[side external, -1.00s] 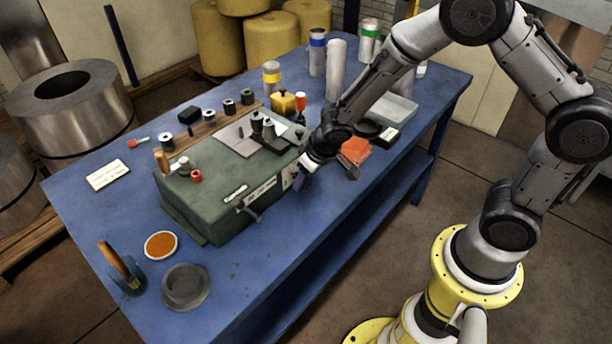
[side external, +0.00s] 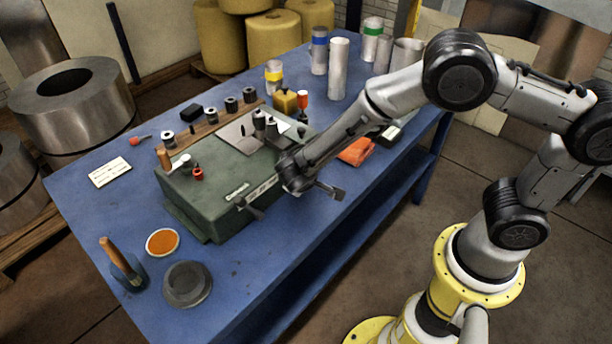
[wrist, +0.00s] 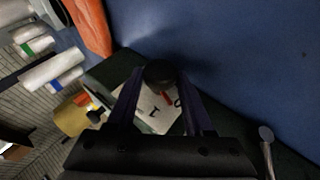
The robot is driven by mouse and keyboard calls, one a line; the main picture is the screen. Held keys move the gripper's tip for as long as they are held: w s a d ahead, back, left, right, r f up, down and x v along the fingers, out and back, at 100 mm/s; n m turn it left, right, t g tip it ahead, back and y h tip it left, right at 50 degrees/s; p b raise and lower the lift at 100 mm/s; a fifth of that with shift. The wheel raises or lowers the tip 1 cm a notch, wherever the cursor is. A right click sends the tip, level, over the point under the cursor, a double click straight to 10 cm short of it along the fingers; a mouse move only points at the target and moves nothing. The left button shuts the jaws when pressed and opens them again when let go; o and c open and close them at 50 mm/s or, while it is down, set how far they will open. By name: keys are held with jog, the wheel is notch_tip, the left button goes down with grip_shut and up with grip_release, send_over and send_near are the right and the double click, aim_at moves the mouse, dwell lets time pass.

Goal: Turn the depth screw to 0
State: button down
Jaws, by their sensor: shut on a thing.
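The green machine (side external: 215,205) sits on the blue table. My gripper (side external: 287,182) is at its right-hand end, where the arm hides most of the screw and dial. In the wrist view, my gripper (wrist: 160,80) has its two dark fingers closed on the round black knob of the depth screw (wrist: 160,71). Behind the knob is a pale dial plate (wrist: 150,112) with dark marks and a small red mark near the knob. The knob and fingers hide part of the plate, and I cannot read the setting for certain.
A crank handle (side external: 247,207) juts from the machine's front near my gripper; a metal lever also shows in the wrist view (wrist: 266,135). An orange cloth (side external: 357,151) lies right of the arm. Cylinders and small parts stand behind.

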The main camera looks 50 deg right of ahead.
jog(key=shift+a+f+n+h, duration=0.15)
jog(key=shift+n+h, duration=0.1)
jog(key=shift+h, duration=0.8)
jog(key=shift+a+f+n+h, duration=0.15)
jog(key=shift+n+h, duration=0.1)
jog(key=shift+h, duration=0.8)
jog(key=shift+t, duration=0.3)
jog(key=shift+c, duration=1.5)
grip_release()
jog(key=y, duration=0.3)
jog(key=d+r+m+y, duration=0.1)
jog(key=shift+g+y, duration=0.4)
jog(key=y, duration=0.2)
jog(key=shift+d+m+y, duration=0.2)
jog(key=shift+m+y, duration=0.1)
jog(key=shift+m, duration=0.1)
jog(key=shift+d+y, duration=0.1)
jog(key=shift+y, duration=1.1)
